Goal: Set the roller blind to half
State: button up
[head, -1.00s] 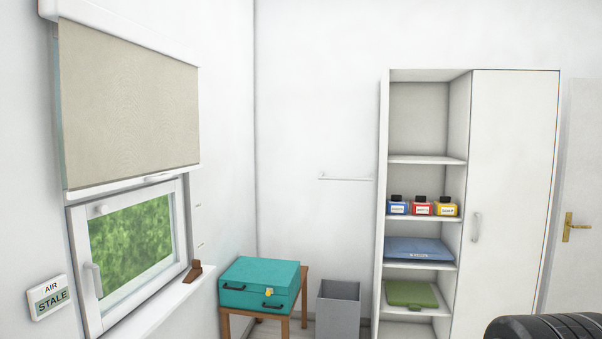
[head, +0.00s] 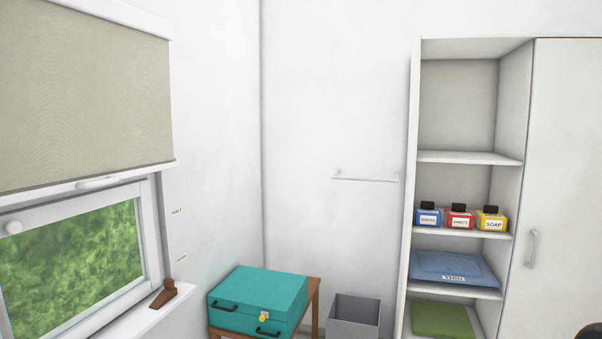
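The beige roller blind (head: 80,95) hangs over the upper part of the window at the left. Its white bottom bar (head: 40,190) carries a small white handle (head: 98,183). On the wall right of the window is a small mark that seems to read HALF (head: 177,211), with a second mark (head: 181,259) lower down, too small to read. The bar's right end sits above both marks. The window pane (head: 75,255) below the bar is uncovered and shows green foliage.
A brown wedge (head: 165,293) stands on the white sill (head: 130,318). A teal case (head: 260,300) on a wooden table and a grey bin (head: 355,316) stand in the corner. An open shelf cabinet (head: 412,190) with bottles is at right. A wall rail (head: 365,180) hangs between.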

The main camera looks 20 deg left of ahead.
aim_at(14, 197)
jog(key=i+j+u, duration=0.15)
jog(key=i+u, duration=0.15)
jog(key=u, duration=0.2)
jog(key=i+u, duration=0.3)
jog(key=u, duration=0.15)
jog(key=i+l+u, duration=0.1)
jog(key=i+u, duration=0.2)
jog(key=u, duration=0.2)
